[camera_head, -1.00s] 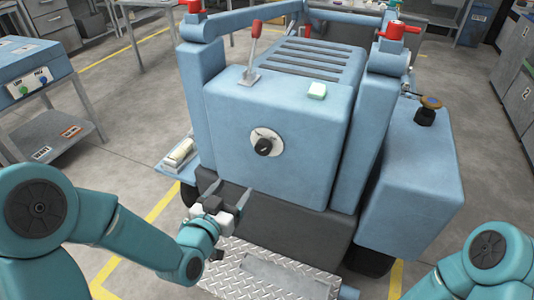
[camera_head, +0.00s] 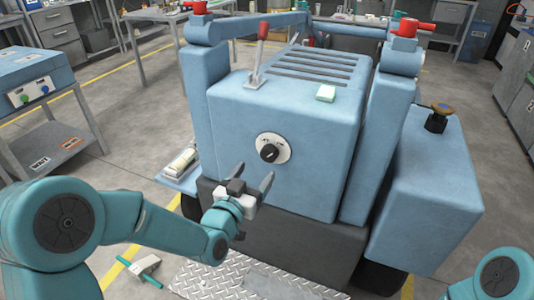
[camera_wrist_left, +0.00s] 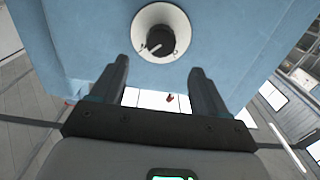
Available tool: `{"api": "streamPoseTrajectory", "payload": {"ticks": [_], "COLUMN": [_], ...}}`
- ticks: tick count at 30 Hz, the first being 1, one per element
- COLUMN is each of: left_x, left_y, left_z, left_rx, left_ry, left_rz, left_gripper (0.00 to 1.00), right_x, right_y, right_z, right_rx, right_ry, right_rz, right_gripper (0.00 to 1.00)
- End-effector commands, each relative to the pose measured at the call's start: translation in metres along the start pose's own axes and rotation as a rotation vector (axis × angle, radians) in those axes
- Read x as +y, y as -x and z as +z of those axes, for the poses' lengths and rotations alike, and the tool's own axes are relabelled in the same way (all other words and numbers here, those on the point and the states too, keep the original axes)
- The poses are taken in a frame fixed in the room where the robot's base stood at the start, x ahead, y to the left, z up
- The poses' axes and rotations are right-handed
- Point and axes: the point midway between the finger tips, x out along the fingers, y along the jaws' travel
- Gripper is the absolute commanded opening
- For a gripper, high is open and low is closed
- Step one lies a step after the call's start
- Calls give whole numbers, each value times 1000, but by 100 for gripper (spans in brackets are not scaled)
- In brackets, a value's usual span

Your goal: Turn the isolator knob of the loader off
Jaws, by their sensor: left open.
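The black isolator knob (camera_head: 269,153) sits on a round pale plate on the front of the blue loader (camera_head: 315,180). A light pointer mark shows on the knob. In the left wrist view the knob (camera_wrist_left: 160,41) is ahead of the fingertips, roughly midway between them. My left gripper (camera_head: 253,176) is open and empty, just below and in front of the knob; its fingers also show in the left wrist view (camera_wrist_left: 160,73). The fingers do not touch the knob. My right gripper is out of view; only part of my right arm shows at the lower right.
A teal-handled tool (camera_head: 140,268) lies on the floor. A control-box table (camera_head: 40,95) stands at left.

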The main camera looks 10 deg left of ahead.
Motion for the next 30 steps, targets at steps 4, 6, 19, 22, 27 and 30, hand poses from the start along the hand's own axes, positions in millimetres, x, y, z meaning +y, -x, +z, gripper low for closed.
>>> {"api": "streamPoseTrajectory", "payload": {"ticks": [4,6,19,22,27,30], "left_x": [0,-1,-1,-1,-1,-1], "left_y": [-37,-52,-89,-89,-89,-88], "left_z": [0,0,0,0,0,0], "left_rx": [0,0,0,-1,-1,0], "left_ry": [1,1,0,0,0,0], "left_rz": [1,1,1,1,1,1], "left_gripper": [75,75,75,75,42,23], "right_x": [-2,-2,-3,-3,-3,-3], "right_y": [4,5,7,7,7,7], "right_z": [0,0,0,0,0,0], "right_rx": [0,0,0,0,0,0], "right_ry": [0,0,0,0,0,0], "right_rz": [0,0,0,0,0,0], "right_gripper": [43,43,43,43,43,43]}}
